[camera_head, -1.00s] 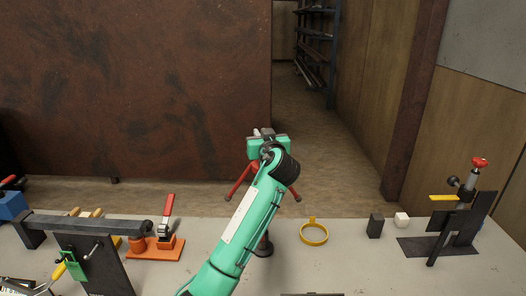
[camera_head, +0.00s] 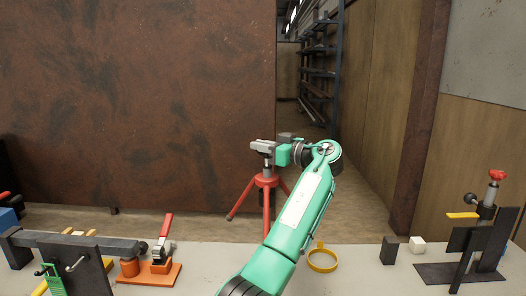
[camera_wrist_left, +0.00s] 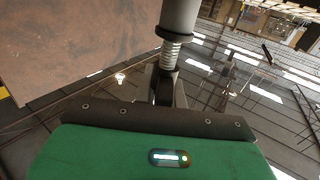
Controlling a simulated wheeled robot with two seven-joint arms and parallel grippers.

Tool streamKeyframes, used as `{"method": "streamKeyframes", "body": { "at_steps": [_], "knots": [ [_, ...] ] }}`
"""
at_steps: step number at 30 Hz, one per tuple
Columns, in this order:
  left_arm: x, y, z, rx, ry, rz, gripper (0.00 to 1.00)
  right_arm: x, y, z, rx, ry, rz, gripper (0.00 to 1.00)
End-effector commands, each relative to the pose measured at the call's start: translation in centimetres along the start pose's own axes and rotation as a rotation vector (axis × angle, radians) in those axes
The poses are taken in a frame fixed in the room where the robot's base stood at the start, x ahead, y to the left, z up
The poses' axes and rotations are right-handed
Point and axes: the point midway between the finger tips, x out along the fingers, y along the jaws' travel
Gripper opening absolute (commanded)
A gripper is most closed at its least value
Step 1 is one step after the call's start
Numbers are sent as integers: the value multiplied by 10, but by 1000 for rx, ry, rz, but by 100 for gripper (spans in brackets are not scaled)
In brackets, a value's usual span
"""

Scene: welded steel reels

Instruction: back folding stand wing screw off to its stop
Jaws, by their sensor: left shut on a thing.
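The folding stand (camera_head: 266,182) is a red tripod with a grey post, upright on the floor beyond the table. My left gripper (camera_head: 262,147) reaches over the table from the right side of the stand to its grey top. In the left wrist view the stand's grey post (camera_wrist_left: 178,15) and a threaded screw (camera_wrist_left: 170,55) with a dark collar stand just ahead of my left gripper (camera_wrist_left: 166,85). Its dark fingers are shut on the wing screw, which they mostly hide. My right gripper is not in view.
The table holds an orange clamp base (camera_head: 150,273) with a red lever, a yellow ring (camera_head: 322,258), a black block (camera_head: 389,250), a white block (camera_head: 417,245) and a black fixture (camera_head: 470,260). A large rusty panel (camera_head: 140,100) stands behind the stand.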

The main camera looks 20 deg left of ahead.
Motion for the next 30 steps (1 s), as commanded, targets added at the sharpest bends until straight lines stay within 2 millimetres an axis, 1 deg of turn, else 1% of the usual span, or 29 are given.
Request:
{"method": "streamKeyframes", "body": {
  "at_steps": [1, 9, 19, 20, 22, 23, 30],
  "knots": [
    [1, 0, -5, -6, 7, -12, 0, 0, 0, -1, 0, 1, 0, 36],
    [1, -1, -6, -6, 7, -45, 0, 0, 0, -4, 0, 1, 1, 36],
    [1, -1, -6, -7, 7, -46, 0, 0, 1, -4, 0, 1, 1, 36],
    [1, -1, -6, -7, 7, -46, 18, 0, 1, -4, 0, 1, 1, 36],
    [1, -1, -6, -6, 6, -46, 31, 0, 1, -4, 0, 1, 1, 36],
    [1, -1, -5, -6, 6, -46, 34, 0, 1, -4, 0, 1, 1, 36],
    [0, -1, -2, -3, 3, -46, 34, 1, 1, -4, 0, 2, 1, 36]
  ]
}}
